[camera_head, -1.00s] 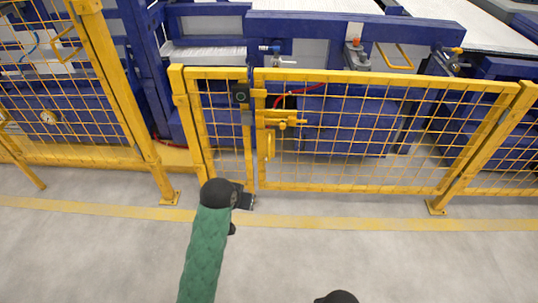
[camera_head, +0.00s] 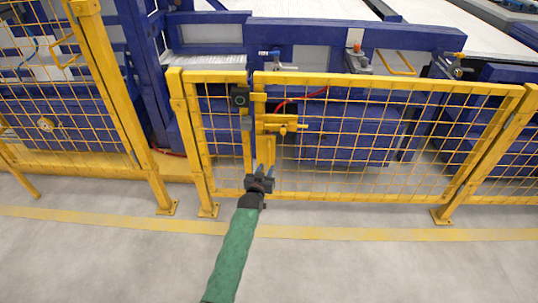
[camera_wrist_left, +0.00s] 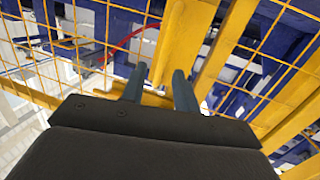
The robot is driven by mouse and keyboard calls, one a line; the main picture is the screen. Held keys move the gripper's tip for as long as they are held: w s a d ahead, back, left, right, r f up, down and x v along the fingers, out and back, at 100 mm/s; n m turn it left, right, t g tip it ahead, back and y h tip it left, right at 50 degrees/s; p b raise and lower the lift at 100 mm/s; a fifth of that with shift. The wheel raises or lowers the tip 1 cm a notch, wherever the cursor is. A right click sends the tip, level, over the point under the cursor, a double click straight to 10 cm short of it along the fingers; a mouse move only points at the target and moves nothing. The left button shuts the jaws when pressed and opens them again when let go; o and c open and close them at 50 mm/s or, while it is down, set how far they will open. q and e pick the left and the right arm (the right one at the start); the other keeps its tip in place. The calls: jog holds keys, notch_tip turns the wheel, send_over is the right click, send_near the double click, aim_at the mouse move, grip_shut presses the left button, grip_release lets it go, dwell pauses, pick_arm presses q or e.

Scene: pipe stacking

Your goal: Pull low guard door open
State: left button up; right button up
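The low guard door (camera_head: 400,82) is a yellow frame with wire mesh. It stands in line with the fence and looks closed. A yellow latch plate with a bolt (camera_head: 283,127) sits at its upper left side, beside a dark lock box (camera_head: 240,97) on the neighbouring panel. My left gripper (camera_head: 265,168) is in front of the door's lower left part, below the latch, fingers pointing up toward it. In the left wrist view its two fingers (camera_wrist_left: 158,88) are apart, with yellow door hardware (camera_wrist_left: 185,40) just beyond them. Contact is not clear. My right gripper is not in view.
Yellow fence panels (camera_head: 88,90) continue on the left, with a post (camera_head: 160,190) and foot plates on the floor. Blue machinery (camera_head: 350,35) stands behind the fence. The grey floor (camera_head: 400,270) in front is clear, with a yellow line (camera_head: 360,233) across it.

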aim_at(269, 155)
pick_arm(q)
jog(key=shift+t, duration=0.5)
jog(key=shift+a+r+x, duration=0.1)
jog(key=shift+r+x, duration=0.2)
jog(key=shift+x, duration=1)
jog(key=shift+a+r+x, duration=0.1)
jog(key=shift+r+x, duration=0.2)
jog(key=shift+x, duration=1)
jog(key=shift+a+r+x, duration=0.1)
jog(key=shift+r+x, duration=0.2)
jog(key=shift+x, duration=1.05)
grip_shut()
